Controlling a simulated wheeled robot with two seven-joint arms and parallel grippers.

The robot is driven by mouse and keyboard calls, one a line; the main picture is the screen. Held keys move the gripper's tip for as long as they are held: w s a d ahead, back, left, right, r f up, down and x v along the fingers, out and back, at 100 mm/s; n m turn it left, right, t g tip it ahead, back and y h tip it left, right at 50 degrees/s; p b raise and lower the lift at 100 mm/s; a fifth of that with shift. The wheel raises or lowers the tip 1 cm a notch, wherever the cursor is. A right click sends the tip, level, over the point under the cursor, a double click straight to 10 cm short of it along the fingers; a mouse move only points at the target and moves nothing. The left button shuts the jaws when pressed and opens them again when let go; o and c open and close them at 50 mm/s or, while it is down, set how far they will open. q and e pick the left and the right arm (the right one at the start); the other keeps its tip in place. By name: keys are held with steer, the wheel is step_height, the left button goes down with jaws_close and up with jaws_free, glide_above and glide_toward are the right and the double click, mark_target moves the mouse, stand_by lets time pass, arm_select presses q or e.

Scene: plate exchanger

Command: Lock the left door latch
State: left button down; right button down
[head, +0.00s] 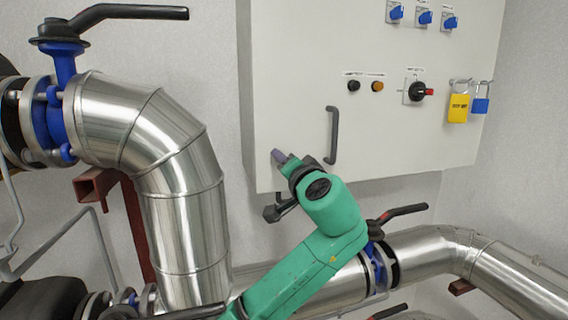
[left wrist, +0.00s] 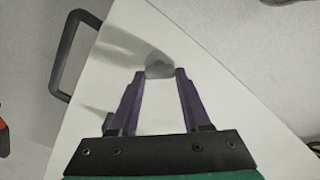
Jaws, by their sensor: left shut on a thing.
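My left gripper (head: 280,157) is at the lower left corner of the white cabinet door, left of the dark door handle (head: 333,135). In the left wrist view my left gripper (left wrist: 160,76) has its two purple fingers closed around a small grey latch (left wrist: 159,66) on the white door face. The fingertips touch the latch from both sides. In the head view the gripper hides the latch, and its turned position is hard to tell. My right gripper is in neither view.
Large silver pipes (head: 180,200) with black-handled valves stand at left and below. The door face around the latch is clear.

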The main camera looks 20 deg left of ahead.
arm_select(q)
steer(key=shift+d+f+m+p, duration=0.1)
steer(key=shift+m+p, duration=0.45)
steer(key=shift+m, duration=1.55)
steer(key=shift+f+m+p, duration=0.1)
steer(key=shift+m+p, duration=0.4)
steer(key=shift+m, duration=1.6)
steer(key=shift+c, duration=1.8)
jaws_free()
